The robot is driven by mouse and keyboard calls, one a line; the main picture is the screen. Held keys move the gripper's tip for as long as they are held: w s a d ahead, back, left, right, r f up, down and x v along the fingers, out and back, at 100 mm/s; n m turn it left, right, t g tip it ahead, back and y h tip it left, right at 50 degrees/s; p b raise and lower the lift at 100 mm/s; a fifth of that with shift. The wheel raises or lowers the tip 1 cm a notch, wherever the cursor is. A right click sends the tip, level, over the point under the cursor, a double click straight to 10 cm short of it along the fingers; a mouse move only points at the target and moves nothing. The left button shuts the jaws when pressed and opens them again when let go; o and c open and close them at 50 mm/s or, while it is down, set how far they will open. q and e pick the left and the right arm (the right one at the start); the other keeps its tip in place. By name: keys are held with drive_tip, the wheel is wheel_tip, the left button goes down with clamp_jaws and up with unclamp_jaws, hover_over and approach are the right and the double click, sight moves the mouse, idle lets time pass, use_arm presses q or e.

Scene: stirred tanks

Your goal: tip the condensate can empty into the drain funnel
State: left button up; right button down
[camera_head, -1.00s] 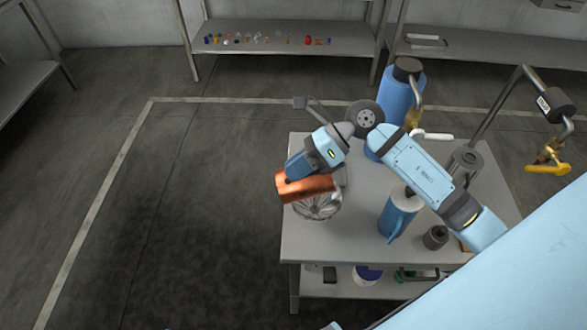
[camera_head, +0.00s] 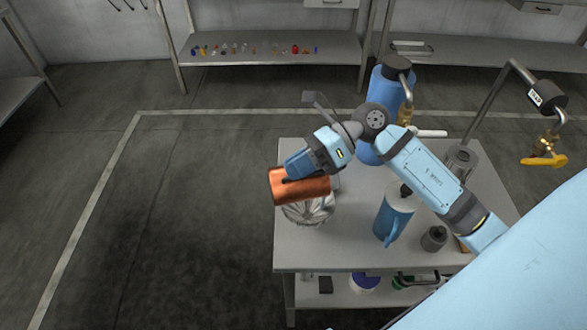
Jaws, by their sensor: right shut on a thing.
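The copper-coloured can (camera_head: 299,190) lies tipped on its side in my right gripper (camera_head: 289,180), just above the drain funnel. My right gripper is shut on the can, reaching it from above and from the right. The shiny, ribbed metal drain funnel (camera_head: 310,213) sits near the left edge of the table. The can hides the funnel's back part. I cannot tell whether the can touches the rim or whether liquid is inside it. My left gripper is not in view.
The grey table (camera_head: 345,252) also carries a blue jug (camera_head: 394,216), a dark-capped small vessel (camera_head: 434,238) and a tall blue bottle (camera_head: 389,92). A pipe with a yellow-handled valve (camera_head: 544,158) stands at the right. The floor left of the table is clear.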

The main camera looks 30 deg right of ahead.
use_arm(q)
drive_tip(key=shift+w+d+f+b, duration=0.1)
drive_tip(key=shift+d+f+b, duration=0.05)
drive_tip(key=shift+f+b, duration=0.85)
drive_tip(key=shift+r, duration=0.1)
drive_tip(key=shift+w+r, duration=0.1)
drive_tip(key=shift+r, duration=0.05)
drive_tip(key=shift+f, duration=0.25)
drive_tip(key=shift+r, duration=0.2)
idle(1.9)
